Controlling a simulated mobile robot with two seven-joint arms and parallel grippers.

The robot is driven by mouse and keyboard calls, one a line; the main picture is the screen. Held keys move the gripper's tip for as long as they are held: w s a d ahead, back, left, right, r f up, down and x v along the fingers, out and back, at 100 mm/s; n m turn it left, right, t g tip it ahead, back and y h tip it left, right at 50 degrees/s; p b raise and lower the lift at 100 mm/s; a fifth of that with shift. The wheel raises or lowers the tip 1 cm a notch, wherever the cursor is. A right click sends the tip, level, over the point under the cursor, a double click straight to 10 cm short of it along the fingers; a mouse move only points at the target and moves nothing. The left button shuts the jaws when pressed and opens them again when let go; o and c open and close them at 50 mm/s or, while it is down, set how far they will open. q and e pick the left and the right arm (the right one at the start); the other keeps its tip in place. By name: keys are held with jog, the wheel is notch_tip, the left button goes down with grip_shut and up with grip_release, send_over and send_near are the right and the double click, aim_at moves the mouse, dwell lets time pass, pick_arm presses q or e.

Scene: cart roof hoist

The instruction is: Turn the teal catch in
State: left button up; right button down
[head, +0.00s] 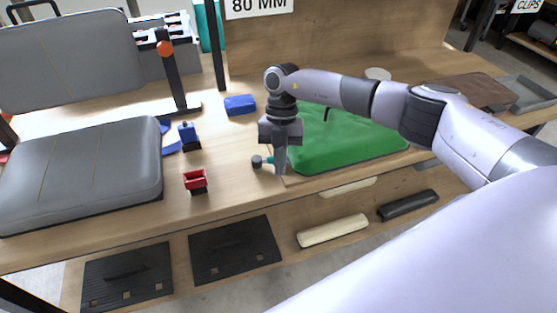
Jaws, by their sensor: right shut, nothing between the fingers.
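The teal catch (269,159) is a small piece at the front edge of the wooden bench, by the left corner of the green panel. A dark round knob (257,162) sits at its left end. My right gripper (280,170) points down at the catch, with its fingers shut and empty. The fingers cover the right part of the catch, so I cannot tell whether they touch it. The green panel (345,138) lies flat just right of the gripper. My left gripper is not in view.
A grey seat cushion (80,175) and backrest stand at left. A red clip (195,181), blue clip (188,136) and blue block (240,104) lie on the bench. An upright lever with an orange knob (165,48) stands behind. Bare wood (225,150) lies left of the catch.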

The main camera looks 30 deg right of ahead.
jog(key=shift+s+a+r, duration=0.1)
jog(key=shift+s+r, duration=0.05)
jog(key=shift+s, duration=0.2)
jog(key=a+b+v, duration=0.2)
jog(key=v, duration=0.8)
jog(key=s+a+f+n+y, duration=0.1)
jog(key=s+a+f+y, duration=0.2)
jog(key=a, duration=0.4)
jog(key=s+a+f+n+y, duration=0.1)
jog(key=a+f+y, duration=0.25)
jog(key=a, duration=0.35)
jog(key=s+a+r+m+t+y, duration=0.1)
jog(key=s+a+m+t+y, duration=0.15)
jog(key=a+y, duration=0.3)
jog(key=s+a+m+t+y, duration=0.2)
jog(key=a+m+t+y, duration=0.1)
jog(key=a+y, duration=0.25)
jog(key=s+d+f+m+t+h, duration=0.2)
jog(key=d+f+m+t+h, duration=0.9)
jog(key=m, duration=0.8)
jog(key=s+d+f+m+g+h, duration=0.1)
jog(key=s+d+f+m+h, duration=0.1)
jog(key=s+d+f+h, duration=0.1)
jog(key=s+d+f+m+g+h, duration=0.1)
jog(key=s+d+f, duration=0.4)
jog(key=s, duration=0.5)
jog(key=shift+d+f+m+g+h, duration=0.35)
jog(key=shift+d+m+h, duration=0.5)
jog(key=shift+d+h, duration=0.3)
